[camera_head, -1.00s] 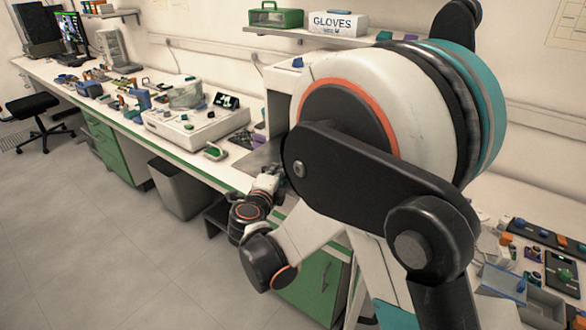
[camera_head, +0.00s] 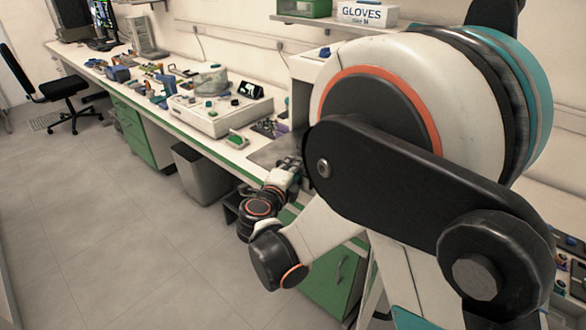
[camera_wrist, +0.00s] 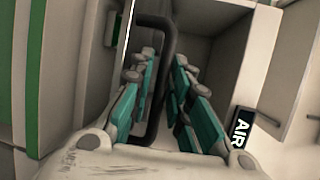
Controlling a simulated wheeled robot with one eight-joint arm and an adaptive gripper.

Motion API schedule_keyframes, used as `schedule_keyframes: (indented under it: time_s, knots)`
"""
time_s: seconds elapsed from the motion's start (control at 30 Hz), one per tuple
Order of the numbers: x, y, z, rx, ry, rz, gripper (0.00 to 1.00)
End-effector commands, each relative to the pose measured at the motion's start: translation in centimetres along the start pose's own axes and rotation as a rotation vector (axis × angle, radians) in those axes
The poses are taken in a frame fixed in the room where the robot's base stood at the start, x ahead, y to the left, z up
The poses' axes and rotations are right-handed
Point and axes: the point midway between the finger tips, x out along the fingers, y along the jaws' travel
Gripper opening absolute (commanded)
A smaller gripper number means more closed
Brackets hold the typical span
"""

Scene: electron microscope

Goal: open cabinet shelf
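In the wrist view, a dark bar handle (camera_wrist: 168,60) runs between the two teal-padded fingers of my gripper (camera_wrist: 164,60). The fingers are apart, one on each side of the handle, and I cannot tell whether either touches it. Pale panels and an open-looking box-shaped recess (camera_wrist: 215,45) lie behind the handle. In the head view, my gripper (camera_head: 290,168) is at the bench's front edge, beside a pale upright cabinet (camera_head: 303,68), mostly hidden by my arm. A green cabinet door (camera_head: 328,280) with a small handle is below the bench.
A black "AIR" label (camera_wrist: 241,128) is right of my fingers. The bench (camera_head: 150,103) holds a white instrument (camera_head: 215,115) and several small items. A grey bin (camera_head: 200,172) and a black chair (camera_head: 62,88) stand before it. The floor (camera_head: 110,230) at left is clear.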

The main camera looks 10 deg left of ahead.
Motion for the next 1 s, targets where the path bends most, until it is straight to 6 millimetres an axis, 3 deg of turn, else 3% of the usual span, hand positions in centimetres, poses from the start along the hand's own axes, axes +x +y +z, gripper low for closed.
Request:
schedule_keyframes:
  time_s: [0.27,0.7,1.0]
  knots:
    - [-1.3,0.0,0.1,-0.001,-0.001,0.000,0.17]
    - [-9.7,0.0,0.1,-0.001,-0.003,0.001,0.17]
    - [-12.0,0.0,0.0,0.000,0.000,0.000,0.17]
